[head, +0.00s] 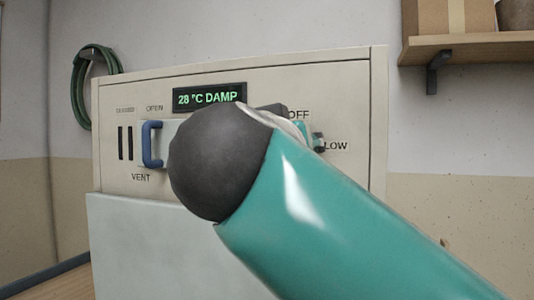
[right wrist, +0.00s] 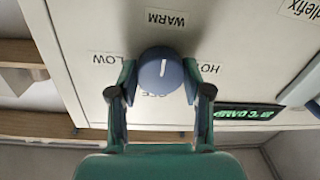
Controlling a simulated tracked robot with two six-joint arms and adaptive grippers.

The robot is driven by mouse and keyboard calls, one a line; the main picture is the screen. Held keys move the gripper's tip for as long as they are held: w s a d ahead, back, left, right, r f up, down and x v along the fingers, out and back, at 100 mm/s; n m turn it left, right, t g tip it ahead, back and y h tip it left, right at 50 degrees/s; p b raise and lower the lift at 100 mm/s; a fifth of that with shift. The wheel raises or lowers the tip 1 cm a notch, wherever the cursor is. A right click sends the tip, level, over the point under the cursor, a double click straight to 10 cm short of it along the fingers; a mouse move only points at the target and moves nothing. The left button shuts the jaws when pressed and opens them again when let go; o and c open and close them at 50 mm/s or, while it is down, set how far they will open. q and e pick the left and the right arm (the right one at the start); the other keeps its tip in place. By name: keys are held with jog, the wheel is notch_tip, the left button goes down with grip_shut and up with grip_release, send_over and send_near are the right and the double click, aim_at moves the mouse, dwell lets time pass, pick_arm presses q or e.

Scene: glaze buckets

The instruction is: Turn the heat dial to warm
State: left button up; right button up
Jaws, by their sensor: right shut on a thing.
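The heat dial (right wrist: 160,75) is a round blue-grey knob with a short white line on its face. In the right wrist view, which is upside down, the line runs up and down and lies toward the WARM label (right wrist: 165,19). LOW is left of the dial, HOT right, and OFF is partly hidden below it. My right gripper (right wrist: 160,84) is shut on the dial, one finger on each side. In the head view my arm hides the dial, and only a bit of the right gripper (head: 312,137) shows near LOW. My left gripper is not in view.
The dial is on a pale cabinet panel (head: 340,90) with a display (head: 209,96) reading 28 °C DAMP. A blue vent handle (head: 151,144) stands out left of my arm. A wooden shelf (head: 470,43) is at the upper right, and a green hose (head: 84,85) hangs at left.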

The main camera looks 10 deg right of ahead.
jog(key=shift+w+a+f, duration=0.1)
jog(key=shift+f, duration=0.15)
jog(key=o, duration=1.2)
jog(key=shift+c, duration=0.2)
jog(key=shift+r, duration=0.1)
jog(key=v, duration=1.2)
